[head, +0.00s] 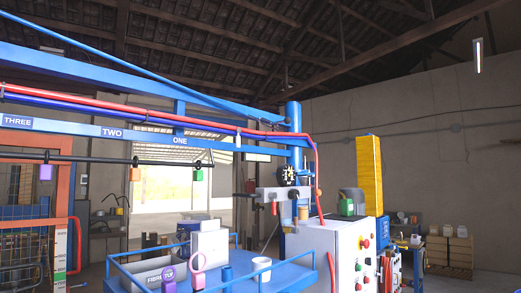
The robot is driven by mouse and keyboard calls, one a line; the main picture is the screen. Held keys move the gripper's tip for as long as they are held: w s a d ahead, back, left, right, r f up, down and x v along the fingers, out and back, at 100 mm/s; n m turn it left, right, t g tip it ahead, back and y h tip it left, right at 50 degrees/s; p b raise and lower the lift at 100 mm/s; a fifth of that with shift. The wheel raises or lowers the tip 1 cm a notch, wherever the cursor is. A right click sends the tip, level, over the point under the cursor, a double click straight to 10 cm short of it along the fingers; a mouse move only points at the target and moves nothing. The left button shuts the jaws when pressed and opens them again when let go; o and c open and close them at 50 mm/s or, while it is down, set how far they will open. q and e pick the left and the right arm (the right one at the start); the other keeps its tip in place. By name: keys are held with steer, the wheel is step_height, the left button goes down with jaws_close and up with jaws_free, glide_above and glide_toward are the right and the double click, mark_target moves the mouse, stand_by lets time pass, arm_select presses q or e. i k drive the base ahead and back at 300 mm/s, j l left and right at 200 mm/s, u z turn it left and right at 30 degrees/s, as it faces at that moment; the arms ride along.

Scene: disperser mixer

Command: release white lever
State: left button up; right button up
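The disperser mixer stands right of centre, with a blue column (294,130) and a grey mixer head (285,194) mounted on it. A small white upright piece (238,141) hangs at the blue beam near the column; it may be the white lever, but it is too small to be sure. A red-tipped handle (274,208) sticks down at the left of the mixer head. Neither of my grippers shows in the head view, so I cannot see any contact with a lever.
A blue railed cart (225,276) in front carries a white mug (261,267), a white box (209,245) and other containers. A white control cabinet (338,246) with buttons stands to its right. A blue overhead beam (145,134) and red hose cross the left side.

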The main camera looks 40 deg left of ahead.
mark_target(238, 130)
steer(key=i+u, duration=0.15)
steer(key=u, duration=0.25)
steer(key=i+l+u, duration=0.1)
steer(key=u, duration=0.3)
steer(key=i+l+u, duration=0.15)
steer(key=u, duration=0.3)
steer(key=i+l+u, duration=0.15)
steer(key=u, duration=0.25)
steer(key=i+u, duration=0.1)
steer(key=u, duration=0.2)
